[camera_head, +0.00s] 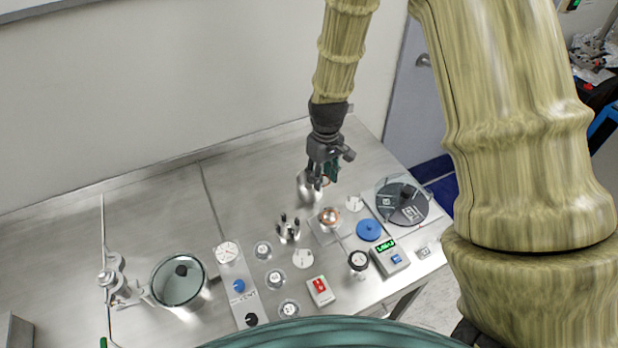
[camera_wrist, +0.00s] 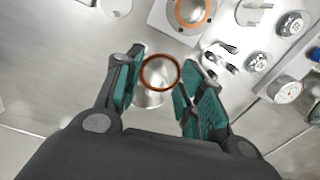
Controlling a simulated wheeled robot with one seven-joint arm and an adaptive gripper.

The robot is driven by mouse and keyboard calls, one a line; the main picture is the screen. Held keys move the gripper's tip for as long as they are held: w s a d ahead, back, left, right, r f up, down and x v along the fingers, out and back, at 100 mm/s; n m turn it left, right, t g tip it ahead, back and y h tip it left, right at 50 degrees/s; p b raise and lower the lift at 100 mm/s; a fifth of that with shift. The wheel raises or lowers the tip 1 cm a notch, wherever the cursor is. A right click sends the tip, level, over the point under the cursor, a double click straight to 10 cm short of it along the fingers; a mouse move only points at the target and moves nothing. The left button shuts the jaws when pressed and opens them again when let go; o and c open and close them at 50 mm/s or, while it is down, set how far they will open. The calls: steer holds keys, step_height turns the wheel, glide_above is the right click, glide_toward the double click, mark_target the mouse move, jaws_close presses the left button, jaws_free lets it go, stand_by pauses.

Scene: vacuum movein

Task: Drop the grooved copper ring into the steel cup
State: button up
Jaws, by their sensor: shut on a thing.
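My gripper (camera_head: 320,172) is above the back middle of the steel bench, pointing down. In the wrist view its teal-padded fingers (camera_wrist: 162,70) are closed on a thin copper ring (camera_wrist: 160,72), which sits between the fingertips. A groove on it is too small to make out. The shiny steel cup (camera_wrist: 153,97) shows behind and below the ring in the wrist view, and the two overlap there. In the head view the cup (camera_head: 307,189) is just below and left of the fingers. I cannot tell the height gap between ring and cup.
A small plate with another copper-coloured round part (camera_head: 330,215) lies right of the cup. A pronged steel holder (camera_head: 288,230), a blue disc (camera_head: 368,230), a dark round plate (camera_head: 403,204) and a readout box (camera_head: 390,258) stand nearby. The bench left of the cup is clear.

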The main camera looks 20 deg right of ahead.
steer(key=w+r+n+p, duration=0.2)
steer(key=w+n+p, duration=0.1)
steer(key=w, duration=0.3)
step_height(320, 180, down, 6)
steer(key=b, duration=0.4)
steer(key=shift+w+d+f, duration=0.15)
steer(key=shift+d+f, duration=0.05)
steer(key=shift+d, duration=0.1)
steer(key=o, duration=0.8)
step_height(320, 180, up, 12)
stand_by(0.7)
